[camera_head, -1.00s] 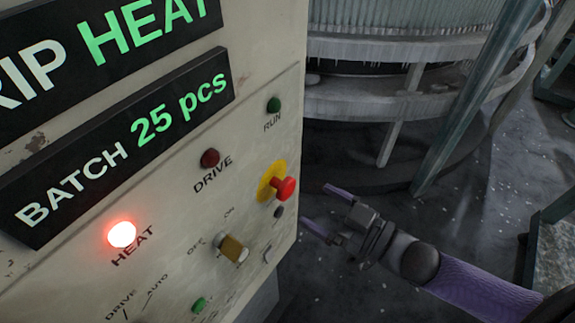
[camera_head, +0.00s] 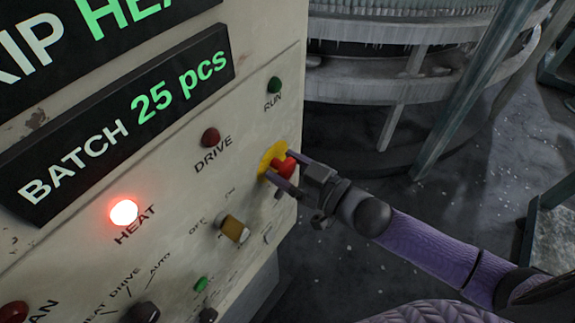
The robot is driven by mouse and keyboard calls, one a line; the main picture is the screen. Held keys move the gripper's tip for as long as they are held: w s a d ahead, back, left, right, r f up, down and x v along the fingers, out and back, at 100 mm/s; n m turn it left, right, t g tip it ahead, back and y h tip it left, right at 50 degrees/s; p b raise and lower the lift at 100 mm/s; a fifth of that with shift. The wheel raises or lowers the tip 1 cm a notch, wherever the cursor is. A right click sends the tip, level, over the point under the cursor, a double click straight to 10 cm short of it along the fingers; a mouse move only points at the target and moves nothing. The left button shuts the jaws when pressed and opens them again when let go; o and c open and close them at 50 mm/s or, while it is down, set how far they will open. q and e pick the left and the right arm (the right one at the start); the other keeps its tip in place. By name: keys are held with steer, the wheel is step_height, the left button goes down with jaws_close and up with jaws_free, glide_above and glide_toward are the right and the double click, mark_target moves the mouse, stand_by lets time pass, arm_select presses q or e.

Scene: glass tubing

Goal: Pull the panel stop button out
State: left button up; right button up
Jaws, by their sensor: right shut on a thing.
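The red stop button (camera_head: 284,167) sits on a yellow round plate (camera_head: 267,160) near the right edge of the cream control panel (camera_head: 170,190). My right gripper (camera_head: 283,169) reaches in from the right, with one finger above the button and one below it. It is shut on the red button, and the fingers partly hide it. Whether the button is in or out is hard to tell. My left gripper is not in view.
A round frame (camera_head: 400,110) stands behind.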

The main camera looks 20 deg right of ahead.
jaws_close()
steer(key=shift+s+d+p, duration=0.45)
steer(key=shift+s+p, duration=0.15)
steer(key=shift+p, duration=0.05)
steer(key=shift+f, duration=0.1)
steer(key=o, duration=0.6)
jaws_free()
steer(key=o, duration=0.3)
steer(key=v, duration=1)
steer(key=shift+d, duration=0.1)
